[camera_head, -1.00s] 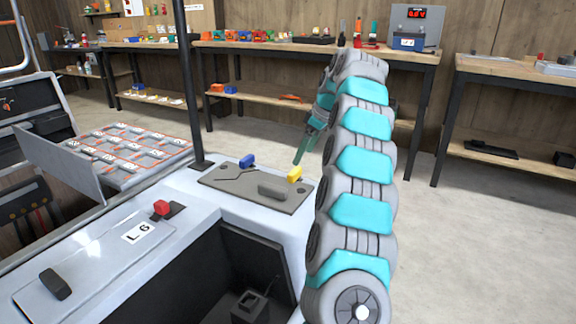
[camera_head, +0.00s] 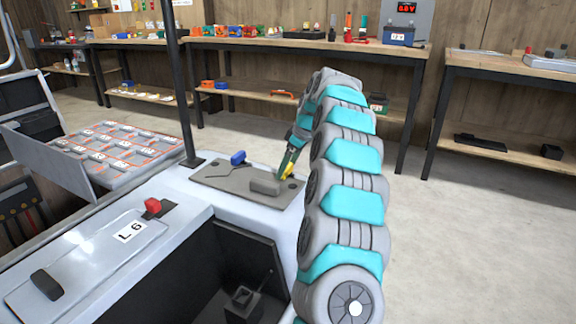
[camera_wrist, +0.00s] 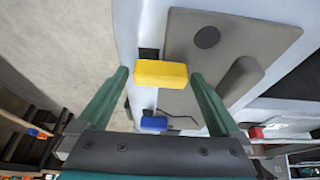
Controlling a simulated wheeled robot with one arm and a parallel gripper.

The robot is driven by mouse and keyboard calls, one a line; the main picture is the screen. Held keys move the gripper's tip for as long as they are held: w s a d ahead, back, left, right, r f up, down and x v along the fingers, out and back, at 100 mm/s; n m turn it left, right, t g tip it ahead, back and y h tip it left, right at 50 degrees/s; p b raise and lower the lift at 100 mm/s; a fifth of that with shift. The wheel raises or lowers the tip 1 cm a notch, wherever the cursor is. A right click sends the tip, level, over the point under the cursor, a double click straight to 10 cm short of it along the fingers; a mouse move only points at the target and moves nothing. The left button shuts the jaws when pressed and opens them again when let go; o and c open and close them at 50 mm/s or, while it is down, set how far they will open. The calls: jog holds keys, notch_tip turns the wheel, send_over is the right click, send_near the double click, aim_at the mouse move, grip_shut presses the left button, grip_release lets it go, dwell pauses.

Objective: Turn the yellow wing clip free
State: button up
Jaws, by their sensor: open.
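The yellow wing clip (camera_head: 287,171) sits at the right edge of a grey plate (camera_head: 217,182) on the cart top. In the wrist view the yellow clip (camera_wrist: 160,73) lies between the tips of my two green fingers, with gaps at both sides. My gripper (camera_head: 289,166) is open, reaching down at the clip from above; its fingers partly cover the clip in the head view. A blue wing clip (camera_head: 238,158) stands at the plate's far edge and also shows in the wrist view (camera_wrist: 154,123).
A dark grey raised handle (camera_head: 265,187) on the plate stands close to the yellow clip. A red clip (camera_head: 152,205) is on the cart's left part. A black post (camera_head: 183,95) rises behind the plate. The cart's front compartment (camera_head: 240,265) is open.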

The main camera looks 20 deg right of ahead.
jog(key=shift+c, duration=0.4)
jog(key=c, duration=1.1)
